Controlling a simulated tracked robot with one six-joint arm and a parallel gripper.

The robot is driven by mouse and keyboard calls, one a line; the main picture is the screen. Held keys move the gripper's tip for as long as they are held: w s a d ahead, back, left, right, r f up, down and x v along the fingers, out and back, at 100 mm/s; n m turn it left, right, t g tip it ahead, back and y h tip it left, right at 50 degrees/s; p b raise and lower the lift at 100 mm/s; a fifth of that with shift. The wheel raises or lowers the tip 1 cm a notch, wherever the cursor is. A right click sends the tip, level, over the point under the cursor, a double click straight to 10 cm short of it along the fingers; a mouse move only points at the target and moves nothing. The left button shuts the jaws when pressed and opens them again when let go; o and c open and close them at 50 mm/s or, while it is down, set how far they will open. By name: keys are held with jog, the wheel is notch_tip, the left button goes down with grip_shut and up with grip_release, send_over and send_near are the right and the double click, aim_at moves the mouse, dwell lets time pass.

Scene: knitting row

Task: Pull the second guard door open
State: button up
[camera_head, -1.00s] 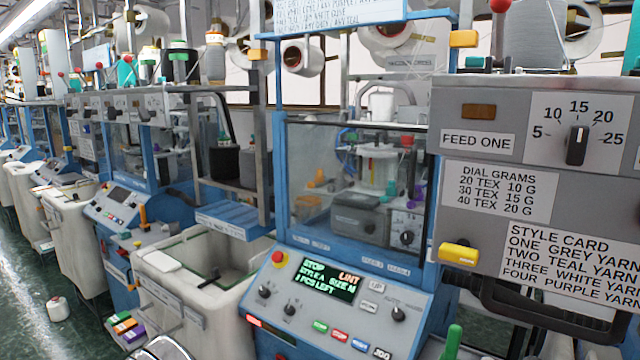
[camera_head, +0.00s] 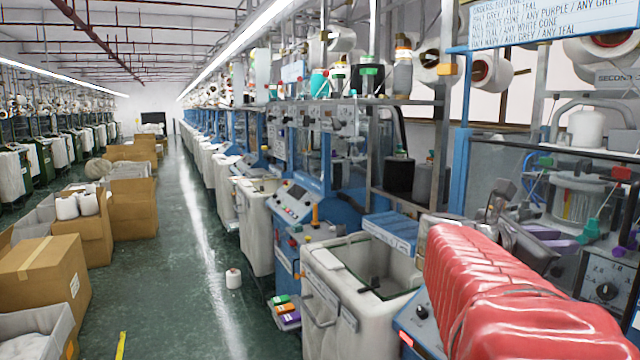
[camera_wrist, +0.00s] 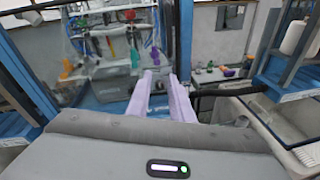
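The near machine's clear guard door (camera_head: 512,165) shows in its blue frame at the right of the head view. The knitting head behind it shows through; it looks shut, though my red-sleeved arm hides its lower part. A farther machine's clear guard (camera_head: 350,150) stands further down the row. I cannot tell which door counts as second. In the wrist view, my gripper (camera_wrist: 160,77) has two pale lilac fingers apart with nothing between them. They point towards a blue-framed machine front with a clear panel (camera_wrist: 110,48). No contact with a door shows.
A cream bin (camera_head: 335,262) stands beside the near machine. Cardboard boxes (camera_head: 45,275) line the aisle's left side. The green aisle floor (camera_head: 185,250) is clear in the middle.

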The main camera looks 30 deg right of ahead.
aim_at(628, 212)
jog(key=s+d+r+n+g+h, duration=0.1)
jog(key=s+d+r+n, duration=0.1)
jog(key=d+r, duration=0.1)
jog(key=shift+s+d+r+g, duration=0.3)
jog(key=shift+r+g, duration=0.1)
jog(key=shift+r, duration=0.2)
jog(key=x, duration=1.3)
jog(key=shift+d+r, duration=0.25)
jog(key=shift+d, duration=0.1)
jog(key=shift+c, duration=0.6)
grip_shut()
